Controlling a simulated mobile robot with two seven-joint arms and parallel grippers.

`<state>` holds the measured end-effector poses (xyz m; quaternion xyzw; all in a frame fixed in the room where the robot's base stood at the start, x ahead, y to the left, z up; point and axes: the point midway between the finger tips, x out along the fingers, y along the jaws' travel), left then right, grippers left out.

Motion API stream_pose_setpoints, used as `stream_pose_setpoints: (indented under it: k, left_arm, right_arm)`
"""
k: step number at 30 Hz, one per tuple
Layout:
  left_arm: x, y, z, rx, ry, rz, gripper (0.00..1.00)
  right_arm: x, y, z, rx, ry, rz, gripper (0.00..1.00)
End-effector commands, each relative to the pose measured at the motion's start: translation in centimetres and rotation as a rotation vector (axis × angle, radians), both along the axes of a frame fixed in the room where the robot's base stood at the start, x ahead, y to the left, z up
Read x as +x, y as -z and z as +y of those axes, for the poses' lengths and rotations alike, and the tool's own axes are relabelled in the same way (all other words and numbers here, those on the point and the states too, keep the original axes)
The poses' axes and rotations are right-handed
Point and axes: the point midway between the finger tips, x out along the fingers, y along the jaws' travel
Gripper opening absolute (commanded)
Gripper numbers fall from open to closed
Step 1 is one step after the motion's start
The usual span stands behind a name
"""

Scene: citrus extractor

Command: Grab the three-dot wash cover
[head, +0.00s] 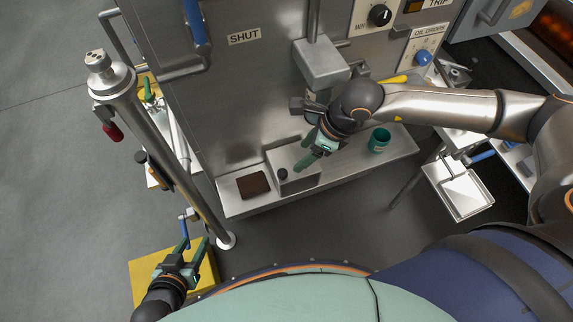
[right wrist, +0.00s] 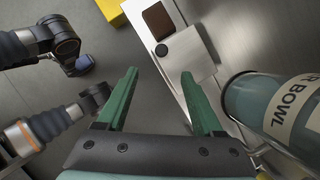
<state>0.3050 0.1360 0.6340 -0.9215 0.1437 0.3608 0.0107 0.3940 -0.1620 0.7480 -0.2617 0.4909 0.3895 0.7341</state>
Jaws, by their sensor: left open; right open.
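A grey metal box with a black knob (head: 283,174) stands on the steel shelf (head: 240,205); the knob also shows in the right wrist view (right wrist: 162,50). My right gripper (head: 312,158) is open and empty above this box, its green fingers pointing toward the shelf. In the right wrist view, the box lies beyond the open fingertips (right wrist: 160,75). My left gripper (head: 192,252) is open at the lower left, over a yellow platform (head: 140,275).
A brown pad (head: 253,184) lies left of the box. A steel post (head: 160,150) stands between my left gripper and the shelf.

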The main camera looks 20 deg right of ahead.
Motion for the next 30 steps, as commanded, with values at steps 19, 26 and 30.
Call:
stream_pose_setpoints:
  k: [19,26,30]
  left_arm:
    - [-0.4,0.8,-0.1,-0.005,-0.002,0.001,0.50]
    - [-0.4,1.4,0.1,-0.003,-0.004,0.002,0.50]
    - [-0.3,1.3,0.1,-0.002,-0.005,0.002,0.50]
  right_arm:
    - [2.0,7.9,2.7,0.001,-0.001,0.002,0.68]
    - [2.8,10.8,3.6,0.002,0.001,0.001,0.68]
    - [3.0,11.3,3.7,0.001,0.002,0.000,0.68]
